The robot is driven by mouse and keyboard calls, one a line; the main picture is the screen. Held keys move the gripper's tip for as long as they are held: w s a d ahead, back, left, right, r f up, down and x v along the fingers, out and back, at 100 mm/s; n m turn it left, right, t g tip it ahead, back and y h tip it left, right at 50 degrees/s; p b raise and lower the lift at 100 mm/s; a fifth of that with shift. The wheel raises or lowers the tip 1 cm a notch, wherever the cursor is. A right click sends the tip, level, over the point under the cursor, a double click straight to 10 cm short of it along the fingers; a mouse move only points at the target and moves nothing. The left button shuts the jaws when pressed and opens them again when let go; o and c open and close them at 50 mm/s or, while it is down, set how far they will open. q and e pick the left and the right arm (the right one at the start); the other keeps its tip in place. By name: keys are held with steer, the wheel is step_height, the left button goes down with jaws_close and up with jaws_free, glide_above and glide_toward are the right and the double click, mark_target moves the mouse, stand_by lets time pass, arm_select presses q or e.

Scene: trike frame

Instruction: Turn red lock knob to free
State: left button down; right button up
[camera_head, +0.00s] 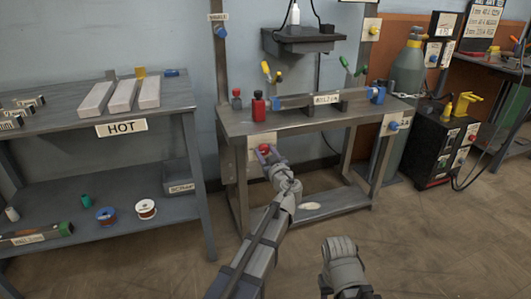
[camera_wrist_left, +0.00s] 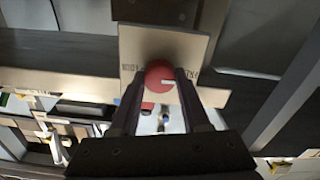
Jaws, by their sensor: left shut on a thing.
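The red lock knob (camera_wrist_left: 160,78) sits on a pale square plate (camera_wrist_left: 188,50) with small lettering on both sides. A white pointer mark on the knob points to the right in the left wrist view. In the head view the red knob (camera_head: 265,149) shows on its plate (camera_head: 255,160) at the front of the workbench. My left gripper (camera_head: 268,155) is shut on the knob, one finger on each side. In the left wrist view its fingers (camera_wrist_left: 160,90) reach up to the knob. My right arm shows at the lower middle, but its fingertips are not clearly visible.
A shelf with a HOT sign (camera_head: 121,128) stands left. A gas cylinder (camera_head: 408,70) and black machine (camera_head: 438,145) stand right. The floor in front is clear.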

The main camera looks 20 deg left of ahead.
arm_select(q)
steer(key=shift+s, duration=0.1)
steer(key=shift+c, duration=1.9)
jaws_free()
steer(key=v, duration=0.7)
steer(key=shift+s+d, duration=0.25)
steer(key=shift+s, duration=0.05)
